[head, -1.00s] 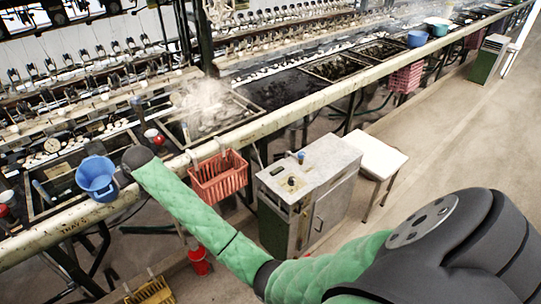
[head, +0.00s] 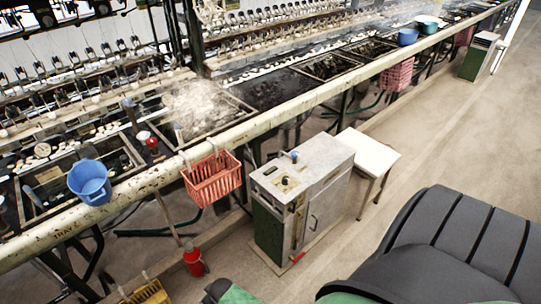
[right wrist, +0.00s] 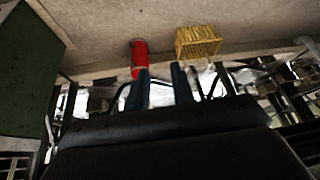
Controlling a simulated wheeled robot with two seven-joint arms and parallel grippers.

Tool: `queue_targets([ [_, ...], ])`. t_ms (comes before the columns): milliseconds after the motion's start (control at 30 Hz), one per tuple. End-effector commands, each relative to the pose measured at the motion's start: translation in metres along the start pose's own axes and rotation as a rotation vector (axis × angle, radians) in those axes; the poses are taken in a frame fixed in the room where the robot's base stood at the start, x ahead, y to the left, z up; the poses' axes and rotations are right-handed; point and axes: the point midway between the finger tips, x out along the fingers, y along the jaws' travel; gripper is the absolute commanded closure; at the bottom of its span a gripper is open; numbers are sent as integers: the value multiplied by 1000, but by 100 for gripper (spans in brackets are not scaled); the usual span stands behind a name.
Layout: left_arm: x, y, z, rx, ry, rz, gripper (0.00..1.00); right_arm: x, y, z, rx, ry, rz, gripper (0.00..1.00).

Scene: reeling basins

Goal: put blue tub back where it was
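The blue tub (head: 90,184) stands upright on the pale rail (head: 130,186) at the left of the head view, with nothing of mine touching it. My right gripper (right wrist: 163,88) shows in the right wrist view with its two dark fingers apart and nothing between them. It points toward the floor area with the red extinguisher-like cylinder (right wrist: 138,58) and the yellow basket (right wrist: 198,42). In the head view only bits of my arm show at the bottom edge, with no gripper fingers visible. My left gripper is not in view.
A red basket (head: 213,180) hangs on the rail right of the tub. A grey-green cabinet (head: 302,195) and a white stool (head: 370,157) stand in front. Another blue basin (head: 408,38) and a teal bowl (head: 427,26) sit farther along.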

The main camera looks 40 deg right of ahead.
Motion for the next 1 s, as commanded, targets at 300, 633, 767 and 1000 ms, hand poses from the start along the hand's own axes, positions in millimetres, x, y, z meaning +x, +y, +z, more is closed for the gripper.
queue_targets([
  [300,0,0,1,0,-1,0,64,43,8,248,-26,-207,27,76],
  [633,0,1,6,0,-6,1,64,42,8,346,-42,-281,33,76],
  [767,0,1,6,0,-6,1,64,42,8,346,-42,-282,33,76],
  [1000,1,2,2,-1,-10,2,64,39,6,341,-40,-284,30,76],
])
